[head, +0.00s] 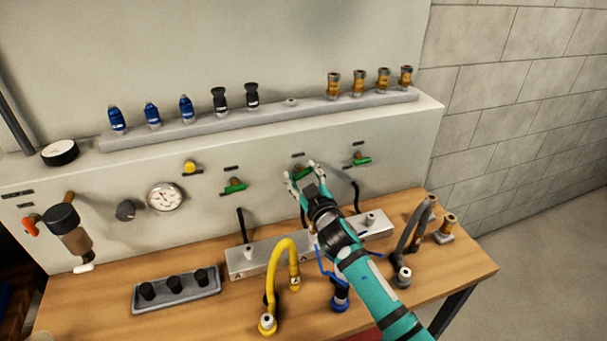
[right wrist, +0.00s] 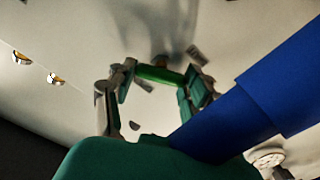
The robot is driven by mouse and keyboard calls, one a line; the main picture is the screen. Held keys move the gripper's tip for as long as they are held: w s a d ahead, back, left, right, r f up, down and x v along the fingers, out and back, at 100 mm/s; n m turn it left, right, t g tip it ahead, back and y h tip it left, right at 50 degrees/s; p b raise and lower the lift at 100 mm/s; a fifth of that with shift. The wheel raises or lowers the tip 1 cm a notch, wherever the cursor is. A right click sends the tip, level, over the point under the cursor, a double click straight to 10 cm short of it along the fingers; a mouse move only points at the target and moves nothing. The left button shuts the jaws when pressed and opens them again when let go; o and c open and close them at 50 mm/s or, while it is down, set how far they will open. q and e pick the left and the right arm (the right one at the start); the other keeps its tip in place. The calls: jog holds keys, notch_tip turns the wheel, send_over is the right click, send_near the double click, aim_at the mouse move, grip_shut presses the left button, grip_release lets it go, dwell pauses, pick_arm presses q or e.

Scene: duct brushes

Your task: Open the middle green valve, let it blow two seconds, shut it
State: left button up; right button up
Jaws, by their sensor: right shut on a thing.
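Three green valves sit in a row on the pale panel. The left green valve (head: 234,187) and the right green valve (head: 361,160) are clear of me. My right gripper (head: 303,176) reaches up to the panel and is shut on the middle green valve (head: 304,173), with a finger on either side of its handle. In the right wrist view the green handle (right wrist: 159,74) lies between the fingertips. The fingers hide part of the valve in the head view. My left gripper is not in view.
A yellow knob (head: 189,167) and a gauge (head: 165,197) are left of the valves. A shelf (head: 290,103) above holds several fittings. On the wooden bench (head: 445,284) stand a metal manifold (head: 240,262), a yellow hose (head: 289,249) and a black-cup tray (head: 180,300). My right arm passes over the bench.

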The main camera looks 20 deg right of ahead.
jog(key=n, duration=0.6)
jog(key=shift+a+f+n+p, duration=0.1)
jog(key=shift+n+p, duration=0.2)
jog(key=shift+p, duration=0.05)
jog(key=n, duration=0.5)
jog(key=shift+f+n+p, duration=0.15)
jog(key=shift+n+p, duration=0.15)
jog(key=shift+p, duration=0.05)
jog(key=o, duration=1.2)
jog(key=shift+a, duration=0.1)
